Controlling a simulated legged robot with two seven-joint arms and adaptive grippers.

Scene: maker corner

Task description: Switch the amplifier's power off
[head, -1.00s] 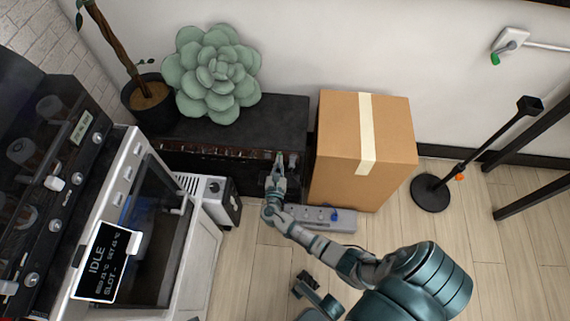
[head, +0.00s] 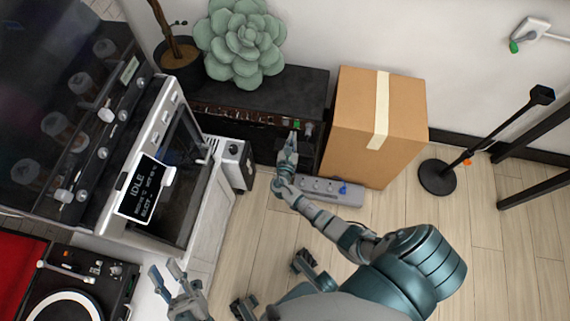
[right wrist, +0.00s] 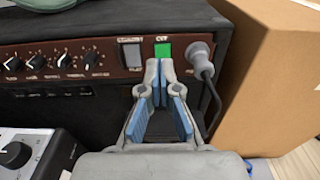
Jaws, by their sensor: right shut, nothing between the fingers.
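The amplifier (head: 262,93) is a black box against the wall with a brown front panel of knobs. In the right wrist view its panel (right wrist: 108,62) has a grey rocker (right wrist: 131,52) and a lit green switch (right wrist: 163,50), with a small label above each that is hard to read. A grey plug (right wrist: 199,54) sits right of the green switch. My right gripper (right wrist: 160,66) is shut and empty, its tips just below the green switch; contact is unclear. In the head view the right gripper (head: 293,137) points at the panel's right end. My left gripper (head: 168,269) is open and empty at lower left.
A cardboard box (head: 355,125) stands close right of the amplifier. A power strip (head: 330,190) lies on the floor in front. A succulent (head: 243,42) sits on top. A 3D printer (head: 180,190), small control box (head: 237,165) and turntable (head: 70,290) stand left.

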